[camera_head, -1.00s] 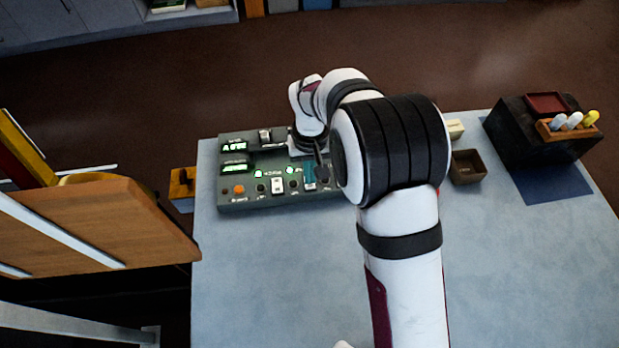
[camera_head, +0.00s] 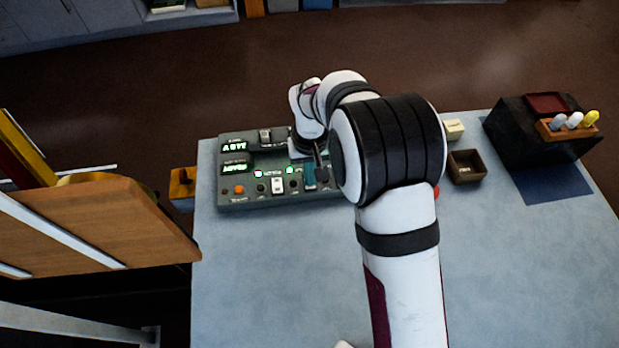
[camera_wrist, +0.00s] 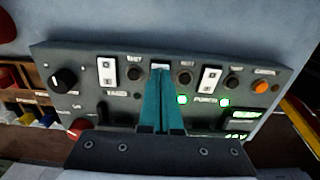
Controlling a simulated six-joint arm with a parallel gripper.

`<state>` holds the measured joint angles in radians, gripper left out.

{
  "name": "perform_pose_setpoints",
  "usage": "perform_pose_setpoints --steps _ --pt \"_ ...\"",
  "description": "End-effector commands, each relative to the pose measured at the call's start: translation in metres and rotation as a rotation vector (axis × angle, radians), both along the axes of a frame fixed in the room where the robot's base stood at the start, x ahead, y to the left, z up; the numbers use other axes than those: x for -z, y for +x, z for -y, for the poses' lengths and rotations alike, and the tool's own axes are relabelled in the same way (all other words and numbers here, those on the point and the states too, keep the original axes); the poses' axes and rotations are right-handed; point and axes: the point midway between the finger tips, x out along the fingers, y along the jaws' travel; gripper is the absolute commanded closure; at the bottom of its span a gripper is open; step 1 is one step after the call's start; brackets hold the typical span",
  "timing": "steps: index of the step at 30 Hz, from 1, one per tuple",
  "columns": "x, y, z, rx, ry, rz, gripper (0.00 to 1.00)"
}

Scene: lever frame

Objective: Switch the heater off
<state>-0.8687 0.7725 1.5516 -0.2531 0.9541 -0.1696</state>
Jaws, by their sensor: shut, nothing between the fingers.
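A grey control panel (camera_head: 228,203) lies on the table, partly hidden by my arm in the head view. My gripper (camera_wrist: 160,70) is shut and empty, its teal fingers pointing at the panel's switch row; it also shows in the head view (camera_head: 309,177). Its tips cover most of a white switch, and I cannot tell whether they touch it. White rocker switches stand on the left (camera_wrist: 106,70) and right (camera_wrist: 209,79). Two green lamps, one by the fingers (camera_wrist: 182,99) and one farther right (camera_wrist: 224,102), are lit. The small labels are too blurred to show which switch is the heater's.
The panel also bears a black knob (camera_wrist: 64,80), an orange button (camera_wrist: 260,87) and lit displays (camera_head: 234,145). A small brown box (camera_head: 467,178) and a dark block with a tool rack (camera_head: 540,140) stand to the right. The table's front right is clear.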

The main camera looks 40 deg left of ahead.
Motion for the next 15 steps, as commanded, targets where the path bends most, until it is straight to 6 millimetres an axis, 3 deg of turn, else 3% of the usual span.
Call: perform_pose_setpoints --steps 15 --pt "0.0081 -0.0001 0.0001 0.0 0.0 0.0 1.0"
